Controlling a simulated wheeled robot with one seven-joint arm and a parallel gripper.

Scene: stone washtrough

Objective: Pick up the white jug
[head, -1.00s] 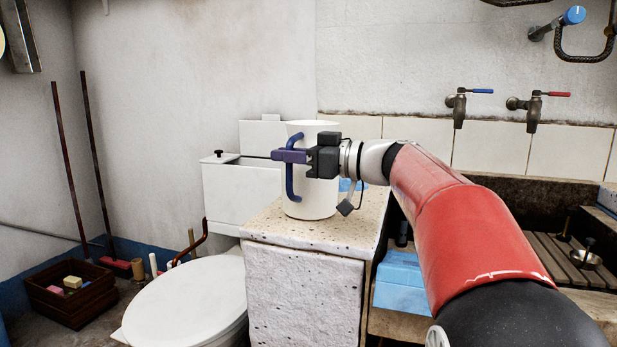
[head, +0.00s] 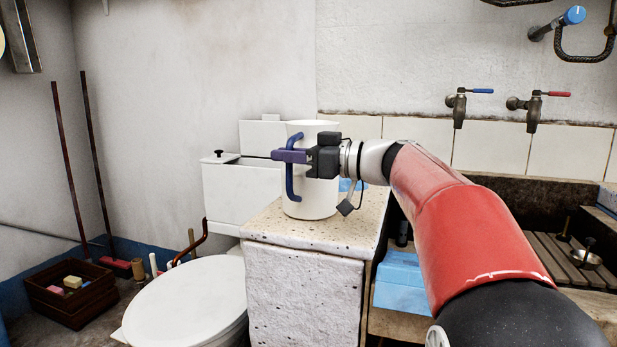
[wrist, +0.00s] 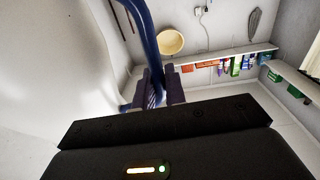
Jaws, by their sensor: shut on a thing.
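The white jug (head: 312,195) with a blue handle (head: 291,178) stands upright on the speckled stone block (head: 340,232) in the head view. My gripper (head: 290,156) is level with the upper part of the jug and shut on its blue handle. In the wrist view the jug's white wall (wrist: 55,70) fills the left side. The blue handle (wrist: 150,45) runs down between my fingers (wrist: 162,92) there. My gripper and wrist hide part of the jug's right side in the head view.
A white toilet (head: 190,300) with its cistern (head: 240,195) stands left of the block. A light blue box (head: 402,282) sits right of the block, below my arm. Two taps (head: 459,105) are on the wall above the trough. A wooden crate (head: 72,300) is on the floor at left.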

